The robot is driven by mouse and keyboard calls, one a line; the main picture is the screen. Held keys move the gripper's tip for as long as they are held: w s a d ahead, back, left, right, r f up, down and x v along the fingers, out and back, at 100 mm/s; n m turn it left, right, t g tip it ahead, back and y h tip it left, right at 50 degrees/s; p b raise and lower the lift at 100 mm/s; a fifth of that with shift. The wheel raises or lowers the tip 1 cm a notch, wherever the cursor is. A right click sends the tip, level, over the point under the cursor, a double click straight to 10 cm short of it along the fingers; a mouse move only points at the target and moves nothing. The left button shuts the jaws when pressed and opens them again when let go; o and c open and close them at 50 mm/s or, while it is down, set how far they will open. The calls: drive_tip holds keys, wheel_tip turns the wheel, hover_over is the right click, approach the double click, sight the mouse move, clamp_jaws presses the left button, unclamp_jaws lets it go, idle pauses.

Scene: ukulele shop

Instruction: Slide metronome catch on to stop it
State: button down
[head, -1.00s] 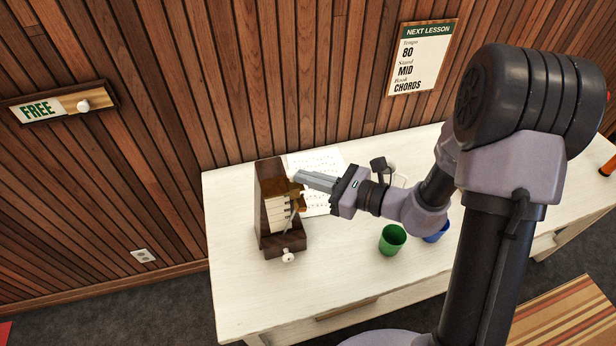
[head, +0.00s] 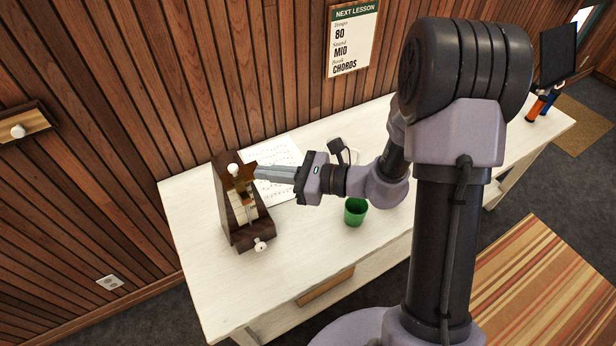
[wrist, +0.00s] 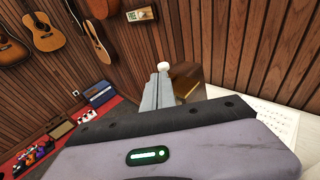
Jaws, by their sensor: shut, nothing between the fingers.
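The dark wooden metronome (head: 228,200) stands upright at the left end of the white table. A brown piece (head: 241,178) with a white knob (head: 233,170) sits at the upper front of its case. A second white knob (head: 261,244) sticks out low on its front. I cannot tell which part is the catch. My gripper (head: 256,172) is shut and empty, its grey fingertips at the right side of the brown piece; contact cannot be told. In the wrist view, the fingers (wrist: 158,92) point towards the white knob (wrist: 163,66), partly in front of the metronome (wrist: 186,82).
Sheet music (head: 276,160) lies behind the gripper on the table (head: 200,290). A green cup (head: 355,211) stands to the right, below my arm. A wall plaque (head: 22,128) with a knob is at far left; the wrist view shows FREE on it. The table's front left is clear.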

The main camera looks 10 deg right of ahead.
drive_tip(key=v, duration=0.9)
drive_tip(key=shift+p, duration=0.3)
drive_tip(key=shift+d+r, duration=0.1)
drive_tip(key=s+a+f+n+g+h+b, duration=0.25)
drive_tip(key=s+n+h+b, duration=0.2)
drive_tip(key=s+n, duration=0.25)
drive_tip(key=s+a+f+n+g+h+b, duration=0.1)
drive_tip(key=s+a+n+g+h+b, duration=0.2)
drive_tip(key=s+a+n+g+b, duration=0.25)
drive_tip(key=s+d+r+n+t+h+b, duration=0.1)
drive_tip(key=s+d+n+t+h+b, duration=0.1)
drive_tip(key=s+d+n+t+h, duration=0.2)
drive_tip(key=d+n+t, duration=0.2)
drive_tip(key=d, duration=0.1)
drive_tip(key=shift+r+n+h+b, duration=0.3)
drive_tip(key=shift+n+h+b, duration=0.05)
